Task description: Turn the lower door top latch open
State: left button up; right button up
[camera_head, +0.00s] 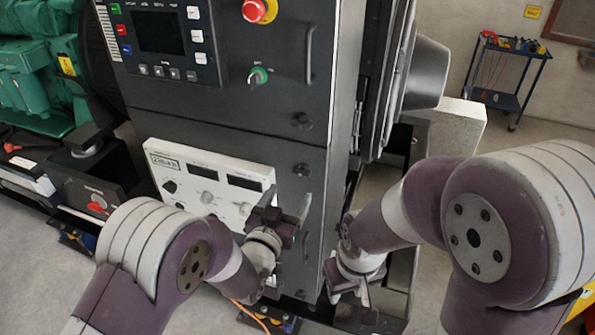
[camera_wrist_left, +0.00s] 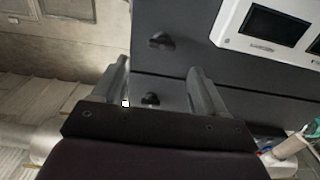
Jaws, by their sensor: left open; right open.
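The lower door top latch (camera_head: 302,170) is a small dark knob near the top right of the grey lower door, just below the seam between doors. In the left wrist view, which looks upside down, this latch (camera_wrist_left: 161,40) shows beyond the fingertips. My left gripper (camera_head: 288,204) is open and empty in front of the lower door, below the latch in the head view; its fingers (camera_wrist_left: 158,70) are apart and do not visibly touch the latch. My right gripper (camera_head: 350,292) is open and empty low beside the cabinet's right edge.
Another dark latch (camera_head: 302,121) sits on the upper door, above the seam. A white instrument panel (camera_head: 225,190) lies left of the lower latch, close to my left arm. The upper door has a vertical handle (camera_head: 308,55) and green key switch (camera_head: 258,76). A cart (camera_head: 508,75) stands far back.

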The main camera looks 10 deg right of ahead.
aim_at(300, 174)
pick_arm(q)
jog(key=p+x, duration=0.2)
jog(key=x, duration=0.4)
jog(key=shift+w+r, duration=0.1)
jog(key=shift+w, duration=0.15)
jog(key=shift+w+d, duration=0.25)
jog(key=shift+d, duration=0.15)
jog(key=shift+a, duration=0.1)
pick_arm(e)
notch_tip(300, 174, up, 4)
jog(key=shift+f, duration=0.2)
pick_arm(q)
jog(key=shift+a, duration=0.1)
pick_arm(e)
jog(key=shift+a, duration=0.15)
pick_arm(q)
jog(key=c, duration=1.1)
jog(key=shift+o, duration=0.2)
pick_arm(e)
jog(key=shift+f, duration=0.1)
